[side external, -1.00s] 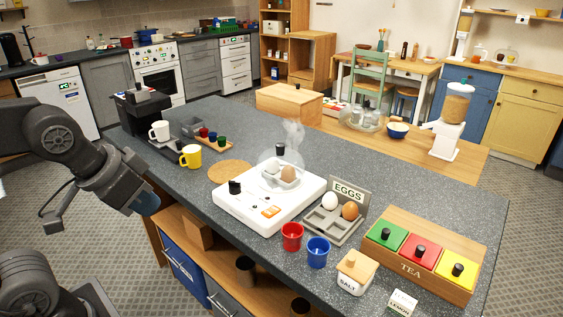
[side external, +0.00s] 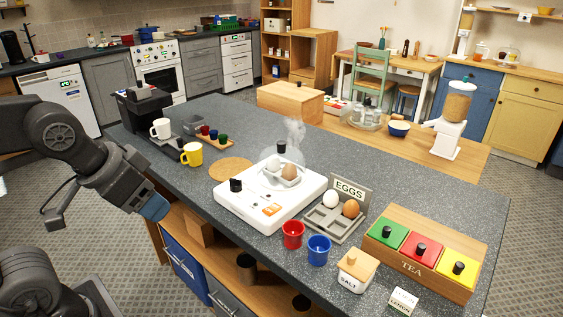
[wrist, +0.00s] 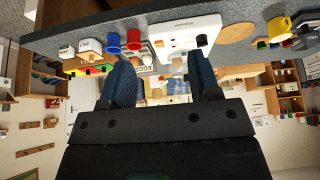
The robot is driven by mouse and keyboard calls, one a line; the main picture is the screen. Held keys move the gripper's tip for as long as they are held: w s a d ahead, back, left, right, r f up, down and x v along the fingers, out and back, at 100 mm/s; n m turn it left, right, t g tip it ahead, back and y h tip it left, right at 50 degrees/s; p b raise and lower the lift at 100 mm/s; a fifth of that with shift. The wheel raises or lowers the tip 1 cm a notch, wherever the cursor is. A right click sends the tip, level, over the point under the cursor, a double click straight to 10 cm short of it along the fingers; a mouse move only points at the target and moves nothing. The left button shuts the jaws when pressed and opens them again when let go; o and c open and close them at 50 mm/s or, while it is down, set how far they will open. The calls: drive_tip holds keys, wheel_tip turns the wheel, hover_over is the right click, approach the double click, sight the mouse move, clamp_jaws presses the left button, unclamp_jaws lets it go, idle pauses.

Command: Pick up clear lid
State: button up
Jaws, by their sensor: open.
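The clear lid (side external: 268,160) is a see-through dome with a black knob on top. It sits over two eggs, one white and one brown, on the white egg cooker (side external: 252,218) on the dark countertop. Steam rises beside the knob. My gripper (side external: 154,207) is at the counter's front left edge, well to the left of the cooker and apart from the lid. In the wrist view, which is upside down, my gripper (wrist: 160,76) shows two blue fingers spread apart with nothing held between them. The white cooker (wrist: 186,36) shows beyond the fingers; the lid is hard to make out there.
An egg tray (side external: 330,225) with two eggs stands right of the cooker. Red (side external: 292,234) and blue (side external: 318,250) cups stand in front of it. A salt box (side external: 356,270) and tea box (side external: 425,250) are farther right. A yellow mug (side external: 192,153) and round mat (side external: 231,168) lie left.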

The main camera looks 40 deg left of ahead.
drive_tip(key=w+r+m+g, duration=0.1)
drive_tip(key=w+r+m, duration=0.3)
drive_tip(key=w+r, duration=0.45)
drive_tip(key=m+g, duration=0.4)
drive_tip(key=m, duration=1)
hover_over(281, 142)
drive_tip(key=f, duration=0.7)
drive_tip(key=shift+s+d+f, duration=0.15)
drive_tip(key=shift+s+f, duration=0.05)
drive_tip(key=shift+f, duration=0.1)
drive_tip(key=shift+w+f+g, duration=0.2)
drive_tip(key=shift+f+g, duration=0.1)
drive_tip(key=shift+f, duration=3.8)
drive_tip(key=shift+c, duration=0.3)
clamp_jaws()
